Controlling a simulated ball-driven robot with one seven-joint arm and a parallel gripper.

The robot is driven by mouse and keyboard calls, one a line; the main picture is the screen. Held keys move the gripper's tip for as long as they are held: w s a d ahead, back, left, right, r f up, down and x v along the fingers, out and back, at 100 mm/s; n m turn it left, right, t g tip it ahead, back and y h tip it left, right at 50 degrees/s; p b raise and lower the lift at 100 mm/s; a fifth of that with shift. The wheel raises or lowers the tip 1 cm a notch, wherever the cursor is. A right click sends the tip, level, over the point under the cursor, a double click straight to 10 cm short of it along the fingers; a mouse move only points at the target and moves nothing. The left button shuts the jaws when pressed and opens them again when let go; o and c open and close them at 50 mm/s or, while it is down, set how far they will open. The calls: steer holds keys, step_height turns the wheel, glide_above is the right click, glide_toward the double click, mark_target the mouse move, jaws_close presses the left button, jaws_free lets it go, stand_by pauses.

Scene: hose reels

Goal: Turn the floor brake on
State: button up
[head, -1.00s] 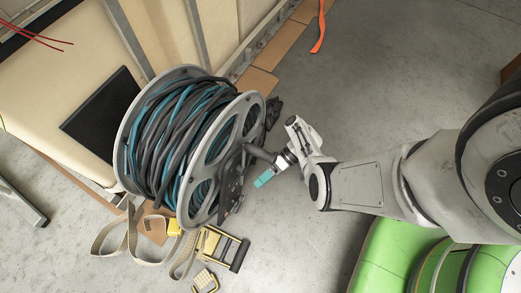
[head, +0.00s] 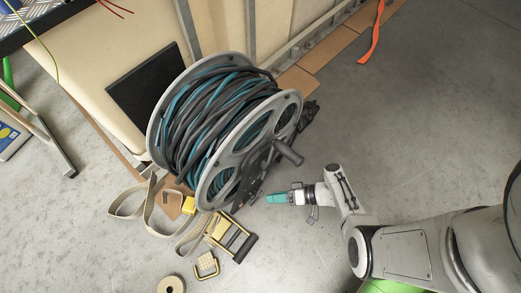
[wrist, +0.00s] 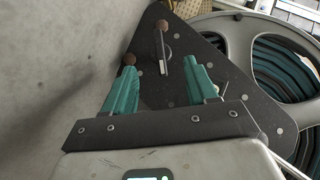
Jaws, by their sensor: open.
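The hose reel (head: 289,112) stands on the floor, wound with black and teal hose. A dark triangular plate (wrist: 205,105) on its side fills the middle of the wrist view. The plate carries a short lever with a brown ball knob (wrist: 162,25) and a second brown knob (wrist: 129,58) close to the left fingertip. I cannot tell which is the floor brake. My gripper (head: 272,198) is open with teal fingers, beside the reel's lower side. In the wrist view, its empty fingers (wrist: 160,68) are apart in front of the plate; contact with either knob is unclear.
A crank handle (head: 288,152) sticks out from the reel above my gripper. A beige strap (head: 150,226), a yellow-black buckle frame (head: 232,238) and a tape roll (head: 171,285) lie on the floor in front. Free floor (head: 420,110) lies to the right.

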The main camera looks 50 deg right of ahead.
mark_target(257, 198)
steer(key=b+x, duration=0.1)
steer(key=x, duration=0.5)
steer(key=shift+w, duration=0.15)
steer(key=c, duration=1)
steer(key=shift+o, duration=0.2)
steer(key=shift+f+y, duration=0.2)
steer(key=shift+y, duration=0.1)
steer(key=shift+m, duration=0.3)
steer(key=shift+b, duration=0.3)
steer(key=o, duration=1)
steer(key=shift+r, duration=0.1)
steer(key=shift+c, duration=0.2)
